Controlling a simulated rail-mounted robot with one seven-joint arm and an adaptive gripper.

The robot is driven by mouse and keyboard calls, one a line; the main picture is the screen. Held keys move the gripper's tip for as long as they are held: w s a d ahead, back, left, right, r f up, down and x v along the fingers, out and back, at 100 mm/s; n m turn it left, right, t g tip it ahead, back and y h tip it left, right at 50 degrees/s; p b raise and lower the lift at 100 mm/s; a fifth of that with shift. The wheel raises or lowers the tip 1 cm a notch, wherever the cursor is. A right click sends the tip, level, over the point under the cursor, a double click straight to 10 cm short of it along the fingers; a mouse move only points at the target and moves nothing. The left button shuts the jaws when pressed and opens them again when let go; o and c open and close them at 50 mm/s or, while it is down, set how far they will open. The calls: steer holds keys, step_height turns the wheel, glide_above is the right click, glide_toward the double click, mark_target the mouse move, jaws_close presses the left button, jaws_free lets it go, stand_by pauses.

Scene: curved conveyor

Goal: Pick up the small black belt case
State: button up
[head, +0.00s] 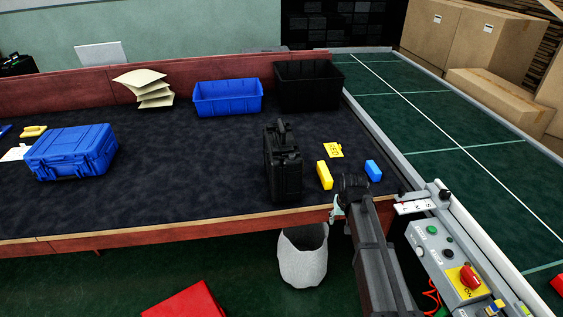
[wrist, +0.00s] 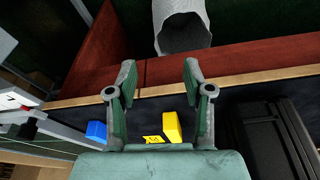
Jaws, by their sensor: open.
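A black case (head: 284,168) stands upright on the dark table surface, near the front edge and right of centre. It also shows at the lower right of the wrist view (wrist: 270,138), partly cut off by the frame. My gripper (wrist: 160,78) is open and empty, with its two fingers wide apart. In the wrist view the case lies to the right of the fingers, apart from them. In the head view my arm is at the table's front edge, right of the case, and hides most of the gripper.
A yellow block (head: 324,175), a yellow tag (head: 334,150) and a blue block (head: 373,170) lie right of the case. A blue case (head: 72,152) is at left. Blue (head: 228,98) and black (head: 309,86) bins stand behind. A control box (head: 450,258) is at right.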

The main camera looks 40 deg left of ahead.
steer(key=w+a+r+n+t+y, duration=0.1)
steer(key=a+r+y, duration=0.1)
steer(key=a+r, duration=1.35)
steer(key=n+t+y, duration=0.1)
glide_toward(282, 125)
steer(key=p+x, duration=0.4)
steer(key=x, duration=0.2)
steer(key=shift+d+f, duration=0.1)
steer(key=shift+f, duration=0.05)
steer(key=p+x, duration=0.2)
steer(key=x, duration=0.2)
steer(key=shift+a+p, duration=0.2)
steer(key=shift+p, duration=0.15)
steer(key=shift+w+a+f, duration=0.15)
steer(key=shift+f, duration=0.3)
jaws_close()
steer(key=shift+r, duration=0.1)
